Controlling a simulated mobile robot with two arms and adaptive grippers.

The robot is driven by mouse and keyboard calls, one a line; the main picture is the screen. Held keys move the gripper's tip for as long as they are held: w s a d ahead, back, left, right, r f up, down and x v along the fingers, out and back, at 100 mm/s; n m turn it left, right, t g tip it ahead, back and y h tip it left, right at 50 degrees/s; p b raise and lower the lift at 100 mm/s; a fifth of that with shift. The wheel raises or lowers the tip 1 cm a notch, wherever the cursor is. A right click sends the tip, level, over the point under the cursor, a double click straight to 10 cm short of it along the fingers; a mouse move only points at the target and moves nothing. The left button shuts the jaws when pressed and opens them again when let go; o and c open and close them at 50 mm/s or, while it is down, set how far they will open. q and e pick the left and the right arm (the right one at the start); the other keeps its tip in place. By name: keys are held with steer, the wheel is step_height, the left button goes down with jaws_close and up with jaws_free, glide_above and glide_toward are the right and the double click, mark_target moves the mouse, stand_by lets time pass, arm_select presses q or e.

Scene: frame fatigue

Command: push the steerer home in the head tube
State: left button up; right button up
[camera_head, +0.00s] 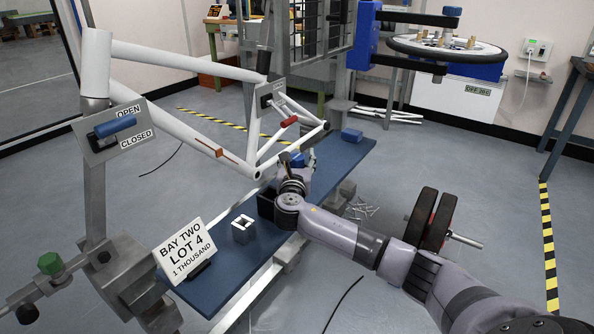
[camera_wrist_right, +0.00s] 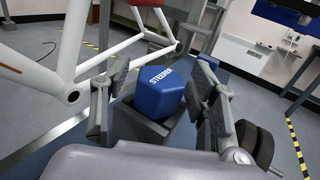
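The white frame's head tube (camera_head: 97,65) stands upright at the far left in the head view, held at a fixture post. A blue block lettered STEERER (camera_wrist_right: 160,92) stands ahead of my right gripper in the wrist view. My right gripper (camera_head: 291,165) is over the blue bench, beside the frame's lower end; in the wrist view its two pads (camera_wrist_right: 158,103) are spread, with the block between and beyond them. A gap shows on the block's left; contact on its right cannot be told. Any steerer tube below the block is hidden. My left gripper is out of view.
A blue lever (camera_head: 115,126) sits on an OPEN/CLOSED plate below the head tube. The blue bench (camera_head: 335,160) carries a square metal holder (camera_head: 243,228) and a BAY TWO sign (camera_head: 185,250). Another blue block (camera_head: 352,135) is farther back. Black discs (camera_head: 432,218) stand at right.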

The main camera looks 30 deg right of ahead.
jaws_close()
stand_by(0.5)
steer(key=shift+r, duration=0.1)
steer(key=shift+r, duration=0.15)
step_height(320, 180, up, 3)
steer(key=shift+f+p, duration=0.1)
steer(key=shift+p, duration=0.5)
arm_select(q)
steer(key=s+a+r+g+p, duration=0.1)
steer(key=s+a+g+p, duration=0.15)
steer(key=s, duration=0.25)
arm_select(e)
step_height(320, 180, up, 6)
steer(key=shift+r, duration=0.1)
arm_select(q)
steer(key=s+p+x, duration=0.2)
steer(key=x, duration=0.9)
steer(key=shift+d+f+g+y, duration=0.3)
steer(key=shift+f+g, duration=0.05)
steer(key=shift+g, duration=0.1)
arm_select(e)
step_height(320, 180, up, 11)
steer(key=shift+f, duration=0.2)
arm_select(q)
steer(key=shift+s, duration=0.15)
